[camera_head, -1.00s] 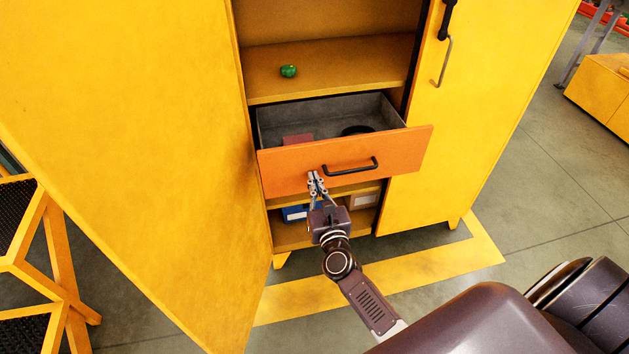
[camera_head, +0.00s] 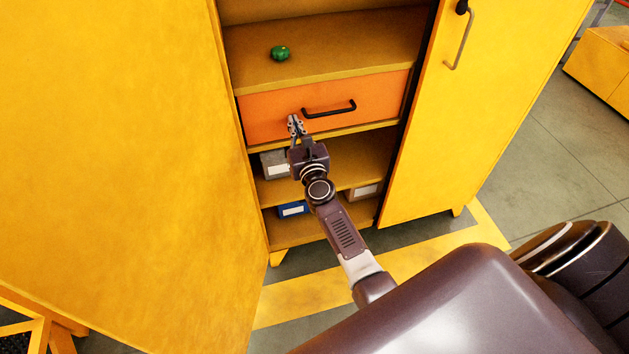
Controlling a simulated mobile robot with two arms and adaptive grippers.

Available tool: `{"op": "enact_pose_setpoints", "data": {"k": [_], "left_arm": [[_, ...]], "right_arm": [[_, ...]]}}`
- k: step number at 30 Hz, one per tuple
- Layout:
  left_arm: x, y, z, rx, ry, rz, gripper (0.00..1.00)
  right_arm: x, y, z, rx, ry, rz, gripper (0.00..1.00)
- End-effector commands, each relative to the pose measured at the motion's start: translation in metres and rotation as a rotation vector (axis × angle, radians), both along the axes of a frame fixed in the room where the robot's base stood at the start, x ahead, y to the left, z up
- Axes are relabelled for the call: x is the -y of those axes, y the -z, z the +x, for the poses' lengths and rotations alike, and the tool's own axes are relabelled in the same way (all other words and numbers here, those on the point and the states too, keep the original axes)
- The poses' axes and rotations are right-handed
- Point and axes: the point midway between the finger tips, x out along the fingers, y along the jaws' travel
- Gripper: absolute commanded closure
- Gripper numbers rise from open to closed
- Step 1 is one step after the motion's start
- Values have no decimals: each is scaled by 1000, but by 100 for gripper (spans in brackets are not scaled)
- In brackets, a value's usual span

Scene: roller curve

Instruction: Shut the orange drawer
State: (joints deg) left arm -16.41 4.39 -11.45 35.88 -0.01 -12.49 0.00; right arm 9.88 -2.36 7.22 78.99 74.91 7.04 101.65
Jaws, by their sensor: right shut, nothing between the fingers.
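The orange drawer (camera_head: 372,99) sits inside the yellow cabinet (camera_head: 418,190), its front level with the shelves around it; its inside is hidden. A black bar handle (camera_head: 330,108) runs across the front. My right gripper (camera_head: 295,119) is shut and empty, its fingertips at the drawer front just left of the handle. I cannot tell whether the tips touch the front. My left gripper is not in view.
The cabinet's left door (camera_head: 120,150) stands wide open beside my arm. A green object (camera_head: 280,53) lies on the shelf above the drawer. Boxes, one with blue (camera_head: 293,209), stand on the lower shelves.

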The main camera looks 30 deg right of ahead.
Motion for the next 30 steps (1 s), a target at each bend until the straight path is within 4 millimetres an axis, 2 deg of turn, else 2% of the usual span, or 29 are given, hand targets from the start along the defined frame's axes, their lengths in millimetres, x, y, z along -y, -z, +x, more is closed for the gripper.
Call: {"op": "enact_pose_setpoints", "data": {"k": [3, 7, 11, 20, 30], "left_arm": [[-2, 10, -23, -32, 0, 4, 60], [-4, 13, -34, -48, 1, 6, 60], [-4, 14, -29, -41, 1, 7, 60], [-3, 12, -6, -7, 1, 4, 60], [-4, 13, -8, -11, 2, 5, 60]], "right_arm": [[4, 0, 17, 4, 0, 0, 100], [7, -1, 28, 3, 1, -1, 100], [8, 0, 33, 1, 0, -1, 100], [9, -3, 35, 5, 1, -2, 100], [4, -5, 36, 7, 0, -1, 100]]}}
